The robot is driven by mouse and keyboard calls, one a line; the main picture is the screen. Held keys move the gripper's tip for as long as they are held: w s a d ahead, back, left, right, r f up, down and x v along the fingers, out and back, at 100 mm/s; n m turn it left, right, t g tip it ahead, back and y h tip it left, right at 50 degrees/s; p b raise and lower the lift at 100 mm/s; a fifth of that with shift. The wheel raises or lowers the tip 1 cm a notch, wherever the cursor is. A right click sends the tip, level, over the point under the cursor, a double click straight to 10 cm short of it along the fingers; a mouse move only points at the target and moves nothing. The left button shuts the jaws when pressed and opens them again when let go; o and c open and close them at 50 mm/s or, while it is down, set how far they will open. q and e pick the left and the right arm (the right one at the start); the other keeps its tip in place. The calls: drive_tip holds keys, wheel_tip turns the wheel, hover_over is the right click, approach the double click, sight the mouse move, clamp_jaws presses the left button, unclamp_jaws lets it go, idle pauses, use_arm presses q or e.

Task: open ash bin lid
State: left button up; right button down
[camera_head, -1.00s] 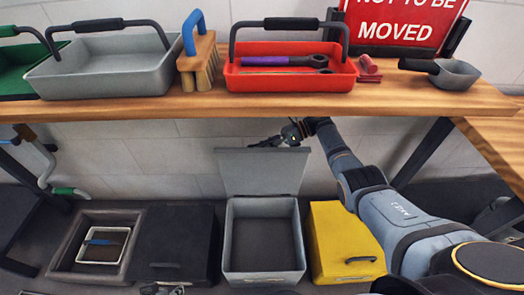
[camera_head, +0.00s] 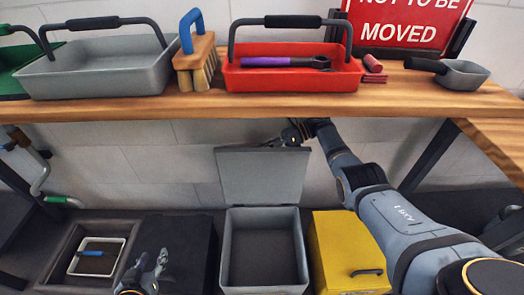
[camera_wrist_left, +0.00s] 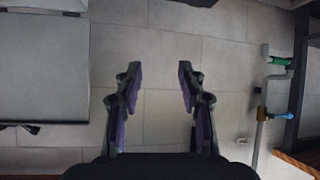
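The grey bin (camera_head: 229,262) stands under the bench with its lid (camera_head: 262,178) raised, standing up at the back and showing its inner face. The bin looks empty. My right gripper (camera_head: 292,133) is at the top edge of the lid, close to or touching it; its fingers are too small and dark to read. My left gripper (camera_head: 153,261) is in front of the black bin, left of the grey bin, apart from the lid. In the left wrist view its fingers (camera_wrist_left: 160,85) are spread with nothing between them. A grey panel, apparently the lid, shows at left there (camera_wrist_left: 45,70).
A black bin (camera_head: 185,235) and a yellow bin (camera_head: 345,250) flank the grey one. A dark tray (camera_head: 70,258) lies at left. The wooden bench (camera_head: 200,105) overhead carries a grey caddy (camera_head: 95,75), a brush (camera_head: 195,62), a red caddy (camera_head: 290,78) and a scoop (camera_head: 462,75).

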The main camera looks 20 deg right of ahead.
idle(0.3)
drive_tip(key=c, duration=1.4)
unclamp_jaws()
drive_tip(key=shift+o, duration=0.2)
